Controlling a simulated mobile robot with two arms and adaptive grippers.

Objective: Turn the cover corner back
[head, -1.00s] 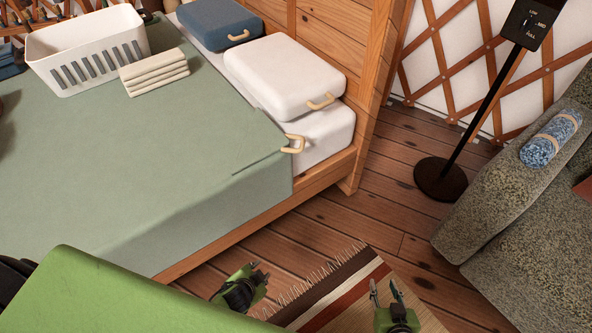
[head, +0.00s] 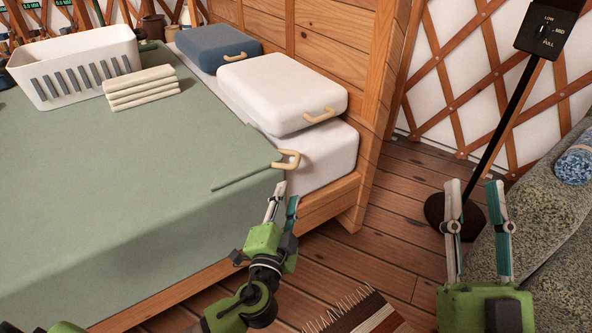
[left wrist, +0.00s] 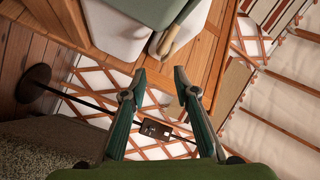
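The green cover (head: 120,190) lies over the bed. My left gripper (head: 285,192) is just below that corner, in front of the bed edge. In the left wrist view the left gripper (left wrist: 160,74) has its fingers spread with nothing between them. The tan handle (left wrist: 175,35) and cover corner (left wrist: 155,10) show beyond its fingertips, apart from them. My right gripper (head: 475,188) is open and empty, raised to the right of the bed.
A white pillow (head: 280,92) and blue pillow (head: 215,50) sit at the wooden headboard (head: 345,75). A white basket (head: 75,65) and folded cloths (head: 140,90) rest on the cover. A black stand (head: 500,135) and grey sofa (head: 560,220) are at right.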

